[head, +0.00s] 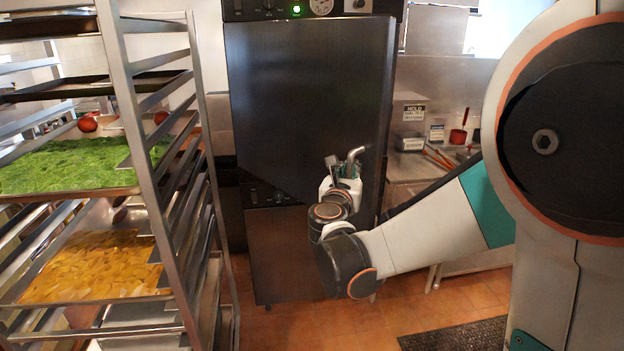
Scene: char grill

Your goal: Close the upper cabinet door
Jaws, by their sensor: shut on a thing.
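The dark upper cabinet door (305,95) fills the middle of the head view. Its lower edge slants down toward the right, so its right side appears to stand out toward me and the door looks ajar. A metal handle (355,152) shows near its lower right. My gripper (343,168) is at this handle, its fingers shut on it. The gripper body and wrist hide the lower part of the handle and part of the door's lower edge.
A lower cabinet door (282,255) and a control panel (268,195) sit below. A tall metal rack (150,150) with food trays stands close on the left. A counter (408,168) with signs and a red pot (458,135) is at right. A dark mat (455,335) lies on the tiled floor.

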